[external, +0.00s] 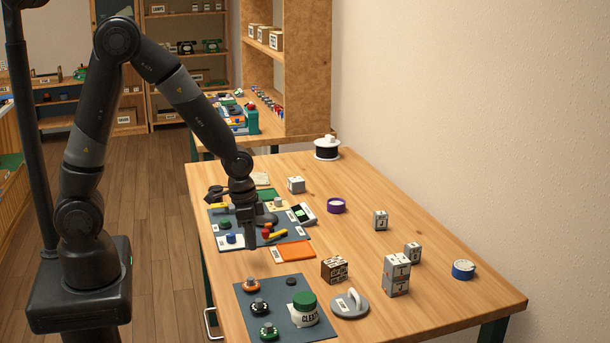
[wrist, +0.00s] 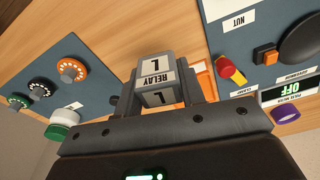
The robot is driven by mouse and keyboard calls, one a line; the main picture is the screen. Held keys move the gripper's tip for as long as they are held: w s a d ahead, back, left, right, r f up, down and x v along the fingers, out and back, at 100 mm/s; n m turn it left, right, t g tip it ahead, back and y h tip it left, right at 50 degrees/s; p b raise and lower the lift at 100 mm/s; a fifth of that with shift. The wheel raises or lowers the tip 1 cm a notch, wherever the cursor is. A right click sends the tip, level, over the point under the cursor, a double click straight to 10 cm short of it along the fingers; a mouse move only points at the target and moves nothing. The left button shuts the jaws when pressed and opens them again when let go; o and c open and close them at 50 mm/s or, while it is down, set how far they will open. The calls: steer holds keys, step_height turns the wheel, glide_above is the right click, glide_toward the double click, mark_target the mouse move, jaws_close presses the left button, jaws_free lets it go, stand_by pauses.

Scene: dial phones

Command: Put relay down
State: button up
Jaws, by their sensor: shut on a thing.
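In the wrist view my gripper (wrist: 166,78) is shut on a grey block, the relay (wrist: 157,67), labelled "RELAY 1". The relay sits between both fingers. In the external view it is hidden or cannot be told apart from my fingers. Its height above the bench is hard to judge. Similar grey blocks stand on the bench: a stack (external: 396,275), one behind it (external: 412,252), and others farther back (external: 380,220), (external: 296,184).
The near mat (external: 247,310) holds dials and a green-capped jar (external: 304,312). The far mat (external: 213,228) holds coloured parts. An orange tray (external: 296,251), a brown box (external: 334,269) and a grey handled disc (external: 349,304) stand nearby. The right of the workbench (external: 420,305) has free room.

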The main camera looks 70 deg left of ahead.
steer(key=s+d+r, duration=0.6)
steer(key=d+r, duration=0.1)
steer(key=d, duration=0.3)
steer(key=w+a+n, duration=0.4)
steer(key=w+a, duration=0.6)
steer(key=w, duration=0.1)
steer(key=n+y, duration=0.1)
steer(key=n, duration=1.1)
glide_above(260, 179)
steer(key=s, duration=0.4)
steer(key=shift+g, duration=0.4)
steer(key=f, duration=0.6)
steer(key=shift+w+d, duration=0.1)
steer(key=shift+d, duration=0.2)
steer(key=shift+a+f, duration=0.25)
steer(key=shift+a, duration=0.05)
steer(key=shift+f, duration=1.9)
